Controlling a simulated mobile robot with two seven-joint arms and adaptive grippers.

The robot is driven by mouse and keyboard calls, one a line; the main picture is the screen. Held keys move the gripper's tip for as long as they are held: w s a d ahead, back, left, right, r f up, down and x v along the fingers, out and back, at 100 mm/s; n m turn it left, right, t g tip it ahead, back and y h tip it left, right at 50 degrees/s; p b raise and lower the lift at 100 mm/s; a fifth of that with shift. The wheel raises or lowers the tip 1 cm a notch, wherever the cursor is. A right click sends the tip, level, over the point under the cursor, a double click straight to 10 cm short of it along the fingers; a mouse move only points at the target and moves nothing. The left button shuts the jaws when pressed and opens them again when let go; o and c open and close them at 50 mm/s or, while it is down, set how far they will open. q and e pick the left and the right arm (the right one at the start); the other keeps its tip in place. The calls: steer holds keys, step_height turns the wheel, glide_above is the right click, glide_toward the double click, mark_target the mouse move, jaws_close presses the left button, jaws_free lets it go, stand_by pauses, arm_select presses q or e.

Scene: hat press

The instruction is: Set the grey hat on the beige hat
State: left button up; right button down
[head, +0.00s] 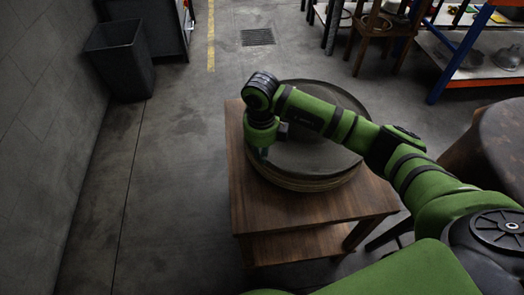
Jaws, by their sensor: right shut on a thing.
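The grey hat (318,158) is a wide, dark, round shape over the wooden table, partly hidden by my right arm. The beige hat (312,185) shows as a paler band under its near edge. Whether the two hats touch all round, I cannot tell. My right gripper (264,154) reaches down at the left edge of the grey hat and is shut on it. Its fingertips are mostly hidden by the wrist. My left gripper is out of view.
The wooden table (257,215) has bare room at its front. A dark bin (122,62) stands at the upper left by the wall. Shelving with an orange and blue frame (458,52) is at the upper right. A brown rounded surface (503,135) is at the right edge.

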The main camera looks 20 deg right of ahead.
steer(key=shift+f, duration=0.35)
steer(key=c, duration=1.2)
jaws_free()
steer(key=shift+r, duration=0.15)
step_height(320, 180, up, 12)
steer(key=shift+s+a, duration=0.1)
